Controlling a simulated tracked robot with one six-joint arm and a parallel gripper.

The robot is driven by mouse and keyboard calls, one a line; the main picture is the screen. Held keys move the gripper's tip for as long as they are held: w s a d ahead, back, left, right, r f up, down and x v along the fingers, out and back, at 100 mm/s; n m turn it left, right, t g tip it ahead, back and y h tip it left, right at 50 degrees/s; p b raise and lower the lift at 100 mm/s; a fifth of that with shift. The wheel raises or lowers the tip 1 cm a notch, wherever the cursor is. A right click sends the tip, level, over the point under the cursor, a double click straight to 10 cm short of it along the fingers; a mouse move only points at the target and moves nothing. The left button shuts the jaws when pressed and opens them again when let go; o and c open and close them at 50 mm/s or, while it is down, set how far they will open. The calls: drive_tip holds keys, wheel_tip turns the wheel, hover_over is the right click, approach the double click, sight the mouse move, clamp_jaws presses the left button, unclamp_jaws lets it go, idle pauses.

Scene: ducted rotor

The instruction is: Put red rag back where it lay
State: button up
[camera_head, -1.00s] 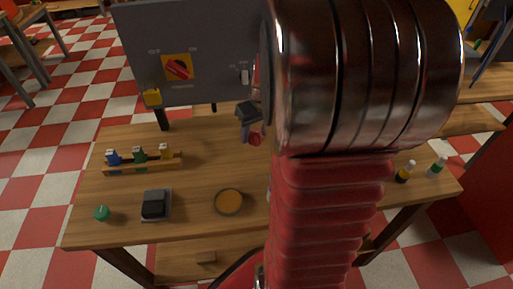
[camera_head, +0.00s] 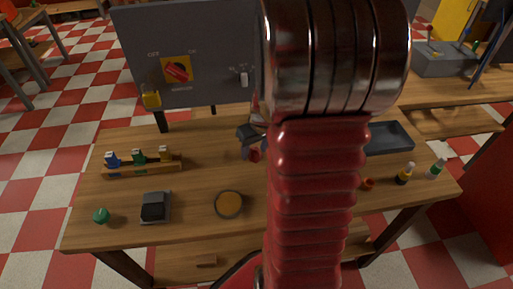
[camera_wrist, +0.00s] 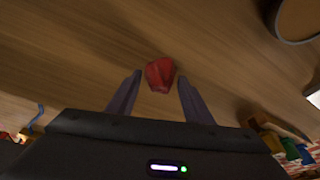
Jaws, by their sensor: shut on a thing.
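The red rag (camera_wrist: 160,74) is a small crumpled bundle between my gripper's fingertips in the wrist view, with the wooden bench top behind it. My gripper (camera_wrist: 158,82) is shut on it. In the head view the rag (camera_head: 254,156) shows as a small red patch just below my gripper (camera_head: 251,143), over the middle of the bench (camera_head: 205,150). My arm hides part of the gripper and the bench to its right. I cannot tell whether the rag touches the wood.
A round orange-topped dish (camera_head: 228,204), a black block on a grey plate (camera_head: 155,207) and a green cap (camera_head: 101,215) stand at the front. A bottle rack (camera_head: 142,165) is left, a grey panel (camera_head: 205,60) behind, a dark tray (camera_head: 390,138) right. Bare wood surrounds the gripper.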

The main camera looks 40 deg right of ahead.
drive_tip(key=o, duration=1.1)
drive_tip(key=v, duration=1.2)
drive_tip(key=shift+w, duration=0.1)
drive_tip(key=shift+a+r, duration=0.1)
